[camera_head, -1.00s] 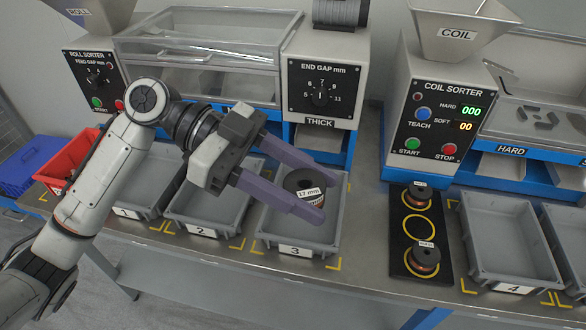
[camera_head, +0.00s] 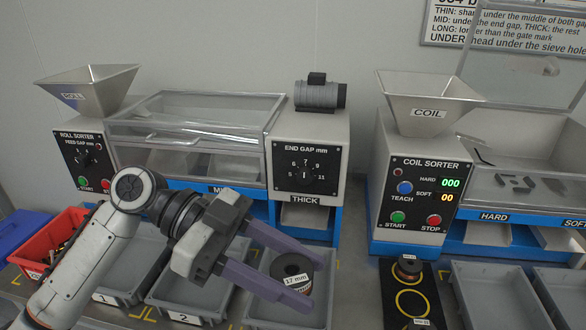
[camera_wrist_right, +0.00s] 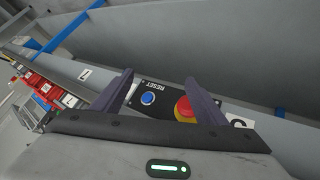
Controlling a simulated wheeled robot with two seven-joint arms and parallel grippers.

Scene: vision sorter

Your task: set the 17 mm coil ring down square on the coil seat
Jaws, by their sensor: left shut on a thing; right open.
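The 17 mm coil ring (camera_head: 291,266), dark with a reddish winding and a white "17 mm" label, is between the purple fingers of my left gripper (camera_head: 311,288). That gripper is shut on it, above the area of grey tray 3. A black plate (camera_head: 391,287) with yellow circles lies at the right, below the coil sorter; I take it for the coil seat. The middle circle (camera_head: 411,302) looks empty. My right gripper (camera_wrist_right: 160,80) is open and empty in the right wrist view and is not seen in the head view.
Tray 3 (camera_head: 262,313) lies under the held ring. The coil sorter (camera_head: 420,180) stands behind the plate. A red stop button (camera_wrist_right: 184,109) shows beyond my right fingers.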

